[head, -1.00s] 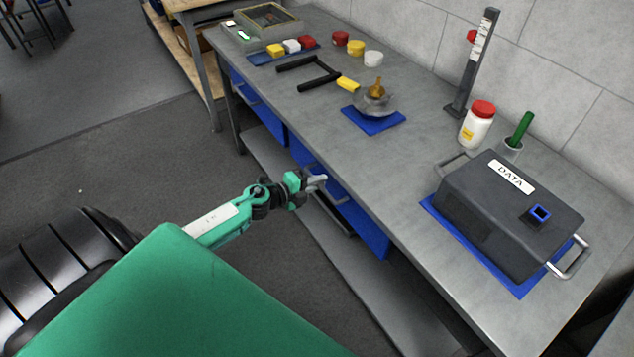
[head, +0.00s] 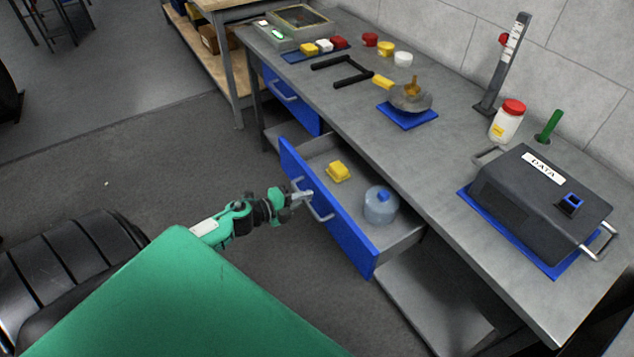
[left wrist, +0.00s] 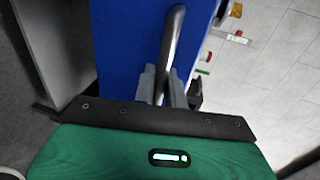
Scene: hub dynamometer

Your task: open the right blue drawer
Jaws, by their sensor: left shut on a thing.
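The right blue drawer (head: 345,222) under the workbench stands pulled out in the head view. A yellow block (head: 339,171) and a clear round bottle with a blue cap (head: 380,206) lie inside it. My left gripper (head: 303,198) is at the drawer's front, shut on its metal handle (head: 320,209). In the left wrist view the handle (left wrist: 174,45) passes between the gripper's fingers (left wrist: 163,85), before the blue front (left wrist: 130,50). My right gripper is not in view.
The left blue drawer (head: 291,98) is closed. The workbench top (head: 440,150) carries a black DATA box (head: 535,205), a white jar with red lid (head: 507,120), an upright post (head: 507,60) and a blue mat (head: 408,116). Open floor lies left of the drawer.

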